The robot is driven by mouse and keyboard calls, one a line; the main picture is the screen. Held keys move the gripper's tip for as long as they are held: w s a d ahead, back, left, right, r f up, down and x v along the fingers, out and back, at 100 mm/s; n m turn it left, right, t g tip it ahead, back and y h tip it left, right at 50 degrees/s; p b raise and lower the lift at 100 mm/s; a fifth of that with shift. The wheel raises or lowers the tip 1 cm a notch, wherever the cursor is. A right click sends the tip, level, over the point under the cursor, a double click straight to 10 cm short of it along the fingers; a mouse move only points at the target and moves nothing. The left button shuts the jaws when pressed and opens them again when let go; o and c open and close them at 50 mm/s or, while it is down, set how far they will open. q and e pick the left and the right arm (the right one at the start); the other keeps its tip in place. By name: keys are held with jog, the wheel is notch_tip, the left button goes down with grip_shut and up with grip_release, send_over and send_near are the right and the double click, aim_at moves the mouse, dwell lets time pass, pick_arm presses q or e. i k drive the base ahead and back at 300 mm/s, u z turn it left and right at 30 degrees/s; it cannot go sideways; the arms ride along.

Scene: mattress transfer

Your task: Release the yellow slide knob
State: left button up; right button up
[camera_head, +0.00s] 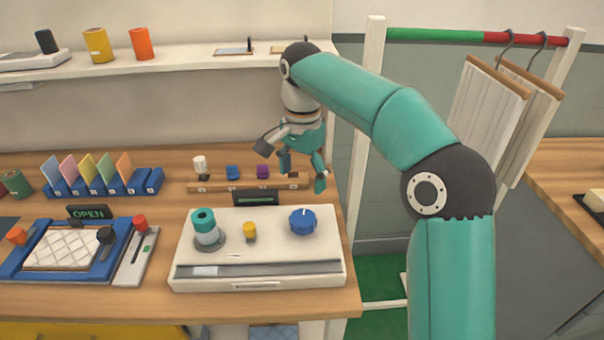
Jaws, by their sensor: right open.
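Nothing is touching the yellow knob. My right gripper (302,174) is open with its fingers pointing down. It appears empty, above and to the right of the yellow knob in the picture, over the right part of the wooden rack (216,186). My left gripper is out of the picture.
A small dark display (256,197) stands behind the device. To the left are a blue tray (20,266) with a quilted white pad (64,249), a red-knobbed slider (136,256) and a row of coloured cards (97,172). Hanging panels (488,110) are at right.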

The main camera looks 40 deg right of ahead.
aim_at(249, 229)
jog(key=k, duration=1)
